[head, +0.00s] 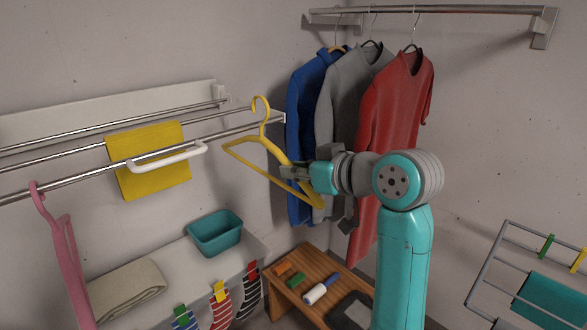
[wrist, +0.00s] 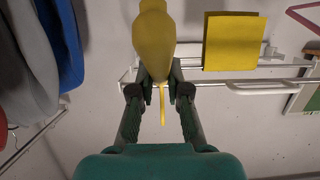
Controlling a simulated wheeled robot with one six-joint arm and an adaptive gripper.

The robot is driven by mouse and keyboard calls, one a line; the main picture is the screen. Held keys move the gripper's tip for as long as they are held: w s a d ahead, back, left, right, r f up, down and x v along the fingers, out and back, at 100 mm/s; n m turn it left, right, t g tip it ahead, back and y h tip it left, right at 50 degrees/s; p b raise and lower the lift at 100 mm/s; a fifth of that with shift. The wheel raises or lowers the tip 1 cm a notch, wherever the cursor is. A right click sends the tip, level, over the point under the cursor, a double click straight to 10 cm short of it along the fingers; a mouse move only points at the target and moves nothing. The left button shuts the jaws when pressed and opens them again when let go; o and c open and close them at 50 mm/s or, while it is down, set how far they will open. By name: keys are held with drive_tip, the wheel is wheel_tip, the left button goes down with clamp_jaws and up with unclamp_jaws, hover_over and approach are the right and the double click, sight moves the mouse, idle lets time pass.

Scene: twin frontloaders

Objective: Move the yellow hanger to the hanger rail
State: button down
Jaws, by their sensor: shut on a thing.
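The yellow hanger (head: 276,150) is in the air left of the hanging shirts, its hook up and its body tilted. My gripper (head: 290,172) is shut on one of its sloping arms. In the wrist view the hanger (wrist: 154,40) stands large between the fingertips (wrist: 160,90) and hides what is behind it. In the head view its hook overlaps the right end of the wall drying bars; I cannot tell whether they touch. The hanger rail (head: 470,9) is high on the right wall, with a blue, a grey and a red shirt (head: 395,100) hanging toward its left.
Below are a teal bin (head: 215,235) and a wooden bench (head: 290,290) with small items. The rail's right part is bare.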

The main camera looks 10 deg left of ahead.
sight(310, 188)
drive_tip(key=shift+s+d, duration=0.6)
drive_tip(key=shift+d, duration=0.2)
drive_tip(key=shift+s+d, duration=0.6)
drive_tip(key=shift+d, duration=0.15)
drive_tip(key=shift+s+d, duration=0.1)
drive_tip(key=shift+d, duration=0.05)
drive_tip(key=s+d, duration=0.5)
drive_tip(key=d, duration=0.1)
drive_tip(key=shift+s+d, duration=0.15)
drive_tip(key=shift+d, duration=0.25)
idle(1.7)
drive_tip(key=shift+s, duration=0.1)
idle(0.3)
